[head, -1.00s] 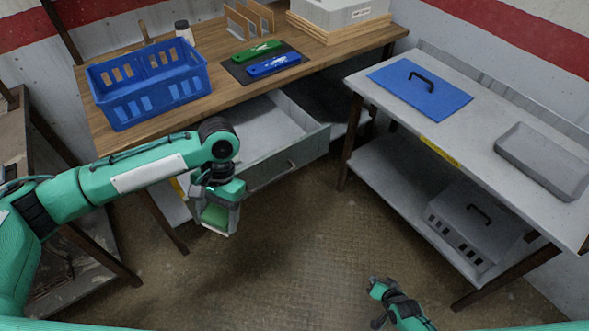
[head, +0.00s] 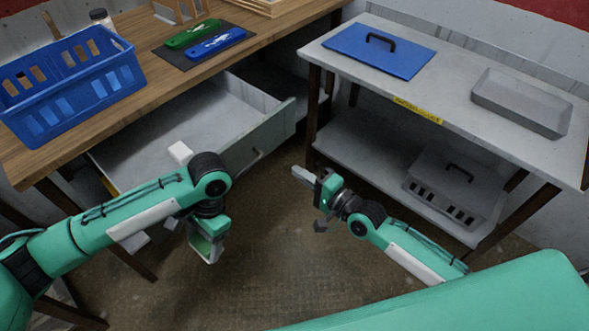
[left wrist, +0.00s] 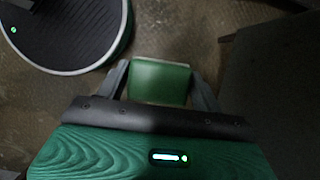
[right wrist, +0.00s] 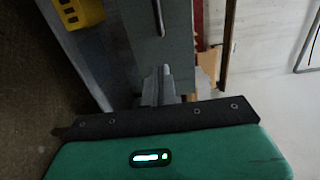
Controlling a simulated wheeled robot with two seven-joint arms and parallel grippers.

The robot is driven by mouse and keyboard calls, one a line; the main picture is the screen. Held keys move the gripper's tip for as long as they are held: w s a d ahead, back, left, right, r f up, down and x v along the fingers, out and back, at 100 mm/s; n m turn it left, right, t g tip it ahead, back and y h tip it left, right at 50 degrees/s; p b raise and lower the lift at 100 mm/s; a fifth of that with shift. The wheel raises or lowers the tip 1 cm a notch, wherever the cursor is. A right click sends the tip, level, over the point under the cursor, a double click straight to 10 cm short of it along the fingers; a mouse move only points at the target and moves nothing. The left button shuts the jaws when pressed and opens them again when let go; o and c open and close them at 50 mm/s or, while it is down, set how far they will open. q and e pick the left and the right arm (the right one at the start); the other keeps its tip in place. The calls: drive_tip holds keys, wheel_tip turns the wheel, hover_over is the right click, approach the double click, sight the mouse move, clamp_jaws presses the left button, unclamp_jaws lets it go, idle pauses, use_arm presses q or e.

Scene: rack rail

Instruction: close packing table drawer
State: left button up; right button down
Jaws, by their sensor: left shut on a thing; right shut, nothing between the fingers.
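The packing table (head: 110,100) has its grey drawer (head: 215,115) pulled out, and the inside shows. The drawer front (head: 272,135) has a bar handle (head: 258,156); the front and handle (right wrist: 158,15) also show in the right wrist view. My left gripper (head: 204,244) is shut on a green object (left wrist: 160,80) and hangs low in front of the drawer. My right gripper (head: 302,174) is shut and empty, a little right of the drawer front. In the right wrist view its fingers (right wrist: 164,80) point towards the drawer front; contact cannot be told.
A small white block (head: 180,152) shows at the drawer beside my left arm. A blue crate (head: 70,85) and green and blue tools (head: 216,44) are on the tabletop. A grey table (head: 440,75) with a blue lid stands right. The floor between is clear.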

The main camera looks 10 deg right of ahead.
sight(260, 146)
use_arm(q)
drive_tip(key=shift+r, duration=0.1)
use_arm(e)
drive_tip(key=x, duration=1.2)
